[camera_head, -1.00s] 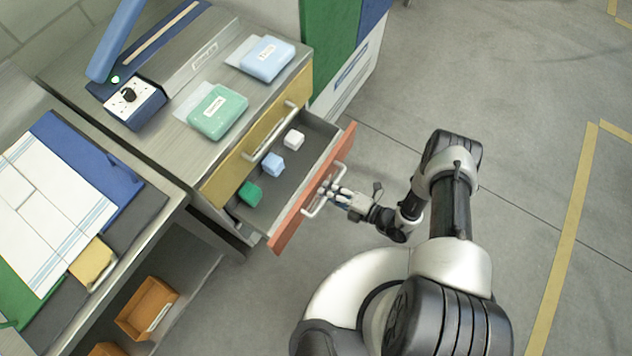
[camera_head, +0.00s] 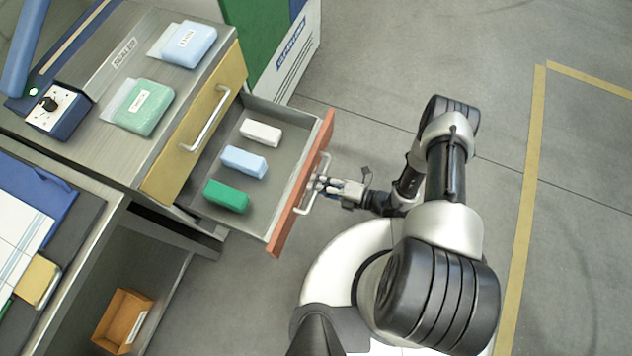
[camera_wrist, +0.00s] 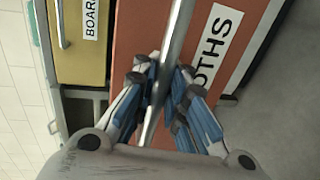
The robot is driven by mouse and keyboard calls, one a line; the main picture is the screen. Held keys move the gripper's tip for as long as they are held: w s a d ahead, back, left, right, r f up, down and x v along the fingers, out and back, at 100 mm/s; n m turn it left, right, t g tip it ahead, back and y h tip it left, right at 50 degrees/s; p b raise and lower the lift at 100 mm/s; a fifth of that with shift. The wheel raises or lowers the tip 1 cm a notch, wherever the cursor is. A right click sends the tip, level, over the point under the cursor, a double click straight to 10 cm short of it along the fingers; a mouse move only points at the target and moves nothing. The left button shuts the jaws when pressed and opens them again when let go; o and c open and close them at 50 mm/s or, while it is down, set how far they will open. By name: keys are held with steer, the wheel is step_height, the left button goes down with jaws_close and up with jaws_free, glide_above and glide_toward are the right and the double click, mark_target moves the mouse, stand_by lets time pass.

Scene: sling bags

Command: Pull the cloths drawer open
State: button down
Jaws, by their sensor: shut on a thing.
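The cloths drawer has an orange-red front (camera_head: 286,226) and stands well out of the cabinet in the head view. Its front also fills the middle of the wrist view (camera_wrist: 140,35), with a white label (camera_wrist: 222,40) on which "OTHS" shows. My gripper (camera_head: 318,184) is shut on the drawer's silver bar handle (camera_head: 307,206). In the wrist view my blue-and-white fingers (camera_wrist: 160,95) lie on both sides of the handle (camera_wrist: 178,50). Inside the drawer lie a white block (camera_head: 261,132), a light blue block (camera_head: 244,162) and a green block (camera_head: 226,196).
A closed yellow drawer (camera_head: 168,178) with a bar handle sits above. Blue (camera_head: 190,44) and green (camera_head: 142,108) packs lie on the cabinet top. A green-and-white box (camera_head: 288,60) stands beyond. An orange bin (camera_head: 122,320) sits lower left. Floor to the right is open.

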steer(key=shift+w+r, duration=0.1)
steer(key=shift+r, duration=0.05)
steer(key=c, duration=1.6)
jaws_free()
steer(key=shift+c, duration=0.2)
steer(key=v, duration=1.2)
